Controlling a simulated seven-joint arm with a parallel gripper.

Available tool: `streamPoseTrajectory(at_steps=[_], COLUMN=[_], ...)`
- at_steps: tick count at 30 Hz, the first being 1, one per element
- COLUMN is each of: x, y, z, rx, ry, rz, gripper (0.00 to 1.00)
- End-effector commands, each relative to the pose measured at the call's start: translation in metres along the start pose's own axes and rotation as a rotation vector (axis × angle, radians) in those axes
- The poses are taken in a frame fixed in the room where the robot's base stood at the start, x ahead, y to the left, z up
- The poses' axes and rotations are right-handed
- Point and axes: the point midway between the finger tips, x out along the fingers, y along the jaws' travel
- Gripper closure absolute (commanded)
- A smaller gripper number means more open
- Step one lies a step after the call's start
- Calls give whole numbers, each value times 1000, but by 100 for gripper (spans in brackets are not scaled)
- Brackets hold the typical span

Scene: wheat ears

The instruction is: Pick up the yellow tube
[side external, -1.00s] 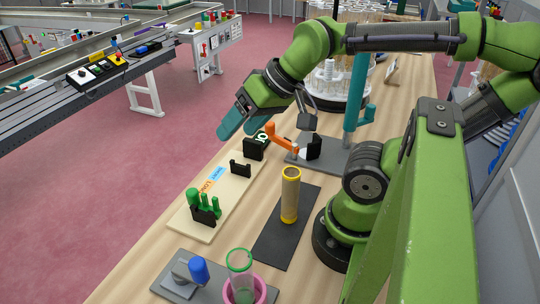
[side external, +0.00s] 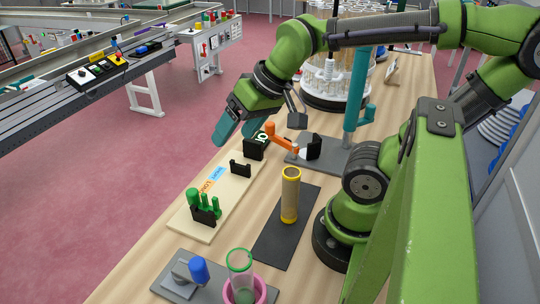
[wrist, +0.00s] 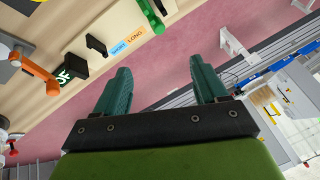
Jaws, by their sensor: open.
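The yellow tube (side external: 290,195) stands upright on a dark grey mat (side external: 268,244) on the wooden bench, in the side external view. It has yellow bands at top and bottom and a tan middle. My gripper (side external: 234,130) is up and to the left of the tube, beyond the bench's left edge, and apart from it. In the wrist view its two teal fingers (wrist: 163,85) are spread with nothing between them. The tube is not seen in the wrist view.
A cream board (side external: 190,225) with green pegs (side external: 204,204) lies left of the tube. A green-rimmed clear tube (side external: 240,272) stands in a pink holder in front, near a blue knob (side external: 199,270). An orange handle (side external: 281,140) and teal post (side external: 356,92) stand behind.

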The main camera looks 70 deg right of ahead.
Motion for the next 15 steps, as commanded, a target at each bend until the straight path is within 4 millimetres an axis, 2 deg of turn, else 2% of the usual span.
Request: streamPoseTrajectory(at_steps=[3,7,11,15], x=[8,6,-3,-18], y=[1,6,10,11], z=[3,8,10,10], rx=[205,535,902,1306], ry=[-147,-222,-195,-55], rz=[153,366,603,836], gripper=[28,28,28,28])
